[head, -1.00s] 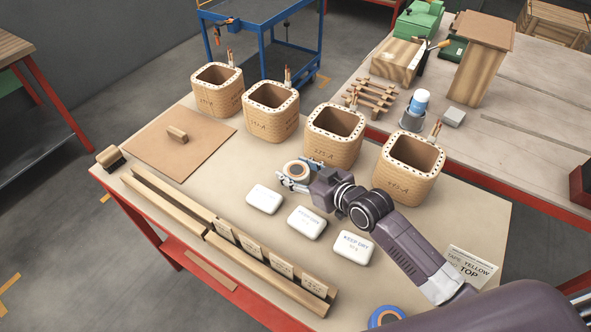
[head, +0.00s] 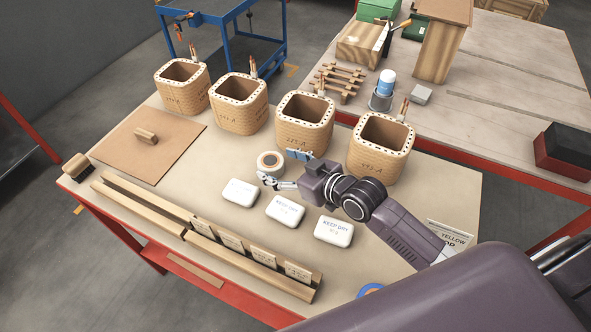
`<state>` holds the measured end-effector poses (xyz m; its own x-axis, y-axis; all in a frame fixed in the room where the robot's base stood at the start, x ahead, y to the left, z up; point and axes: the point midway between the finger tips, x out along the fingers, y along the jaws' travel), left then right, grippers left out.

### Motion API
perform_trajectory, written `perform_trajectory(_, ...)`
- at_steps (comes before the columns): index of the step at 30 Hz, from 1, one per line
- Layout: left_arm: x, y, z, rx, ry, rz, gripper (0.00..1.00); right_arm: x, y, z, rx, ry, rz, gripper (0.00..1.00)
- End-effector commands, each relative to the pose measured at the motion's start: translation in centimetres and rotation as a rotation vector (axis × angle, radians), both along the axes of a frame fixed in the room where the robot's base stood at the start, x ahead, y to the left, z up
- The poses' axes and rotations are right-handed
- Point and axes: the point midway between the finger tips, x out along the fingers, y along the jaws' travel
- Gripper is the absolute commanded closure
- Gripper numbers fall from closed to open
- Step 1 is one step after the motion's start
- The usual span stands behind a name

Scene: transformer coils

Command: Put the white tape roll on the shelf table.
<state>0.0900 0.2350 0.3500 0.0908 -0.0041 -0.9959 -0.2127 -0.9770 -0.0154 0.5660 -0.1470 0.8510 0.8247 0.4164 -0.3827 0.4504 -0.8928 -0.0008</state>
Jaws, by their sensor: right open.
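The white tape roll (head: 265,169) is a short whitish ring with a tan core. It appears to lie flat on the work table (head: 235,160), in front of the middle coils. My right gripper (head: 284,168) is open, with its two fingers apart just right of and in front of the roll. The roll is at the fingertips; I cannot tell whether they touch it. A blue-framed table (head: 223,42) stands at the back left; it may be the shelf table, but I cannot tell for sure. My left gripper is not in view.
Several wicker-coloured coils (head: 238,115) stand in a row behind the roll. Three white "KEEP DRY" packs (head: 285,210) lie in front. A brown board (head: 175,155) lies left, wooden rails (head: 150,208) along the front edge. A blue roll (head: 370,289) is partly hidden by my arm.

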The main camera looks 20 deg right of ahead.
Motion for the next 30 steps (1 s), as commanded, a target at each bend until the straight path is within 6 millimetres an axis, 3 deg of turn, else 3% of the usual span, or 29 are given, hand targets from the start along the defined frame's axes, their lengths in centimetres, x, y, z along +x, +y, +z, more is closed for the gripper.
perform_trajectory(6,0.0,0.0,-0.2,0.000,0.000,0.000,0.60,-4.0,-1.9,1.6,-0.004,0.001,0.002,0.33)
perform_trajectory(12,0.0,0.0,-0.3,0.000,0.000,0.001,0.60,-5.8,-3.0,2.6,-0.002,0.000,0.001,0.33)
perform_trajectory(30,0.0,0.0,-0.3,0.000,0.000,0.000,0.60,-6.4,-3.2,3.0,-0.001,0.000,0.000,0.33)
